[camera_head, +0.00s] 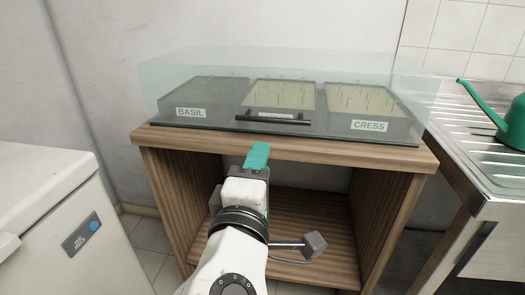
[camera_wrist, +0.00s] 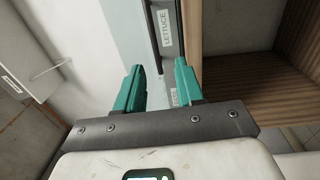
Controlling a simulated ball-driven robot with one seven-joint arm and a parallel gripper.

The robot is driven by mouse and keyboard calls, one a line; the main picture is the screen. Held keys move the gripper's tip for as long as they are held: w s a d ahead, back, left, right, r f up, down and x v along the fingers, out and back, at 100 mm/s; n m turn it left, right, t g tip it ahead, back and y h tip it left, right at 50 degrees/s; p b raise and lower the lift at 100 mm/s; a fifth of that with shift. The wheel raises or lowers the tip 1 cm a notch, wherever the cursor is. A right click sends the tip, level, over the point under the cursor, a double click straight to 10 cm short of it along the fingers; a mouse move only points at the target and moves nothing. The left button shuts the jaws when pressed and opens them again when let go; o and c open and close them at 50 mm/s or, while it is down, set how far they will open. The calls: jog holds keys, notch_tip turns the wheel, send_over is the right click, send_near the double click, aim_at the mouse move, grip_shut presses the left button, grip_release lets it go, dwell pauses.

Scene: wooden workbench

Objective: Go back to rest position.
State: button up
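My gripper (camera_head: 257,157) is in front of the wooden cabinet, just below its top edge, with teal fingers pointing toward the glass case. In the wrist view my gripper (camera_wrist: 159,68) has its two fingers apart, with nothing held between them. The clear case (camera_head: 290,68) stands on the cabinet top and looks shut. A black handle (camera_head: 272,119) runs along its front, beyond and above my gripper. A label reading LETTUCE (camera_wrist: 166,28) shows past the fingertips in the wrist view.
Trays labelled BASIL (camera_head: 191,112) and CRESS (camera_head: 369,126) flank a middle tray with seedlings. The wooden cabinet (camera_head: 300,150) has an open front. A white appliance (camera_head: 60,210) stands at left. A metal sink counter (camera_head: 465,140) with a green watering can (camera_head: 515,125) is at right.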

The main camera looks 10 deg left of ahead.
jog(key=shift+s, duration=0.15)
jog(key=s+d+f+m+g+h, duration=0.15)
jog(key=d+f+m+g, duration=0.35)
jog(key=d+f, duration=0.55)
jog(key=s+d+f+m+g, duration=0.2)
jog(key=d+f+m+g, duration=0.4)
jog(key=f, duration=0.7)
jog(key=s+d+f+m+g+y, duration=0.1)
jog(key=s+d+f+m+g, duration=0.1)
jog(key=s+d+f, duration=0.55)
jog(key=s+d+f+m+g, duration=0.3)
jog(key=s+d+f, duration=0.15)
jog(key=s, duration=0.55)
jog(key=s+d+f+m+g+y, duration=0.1)
jog(key=s+d+f+m+g, duration=0.1)
jog(key=s+d+f, duration=0.55)
notch_tip(320, 180, up, 25)
jog(key=s+a+p, duration=0.1)
jog(key=a+p, duration=0.1)
jog(key=p, duration=2.1)
jog(key=shift+s+a, duration=0.15)
jog(key=shift+a, duration=0.15)
jog(key=shift+f, duration=0.1)
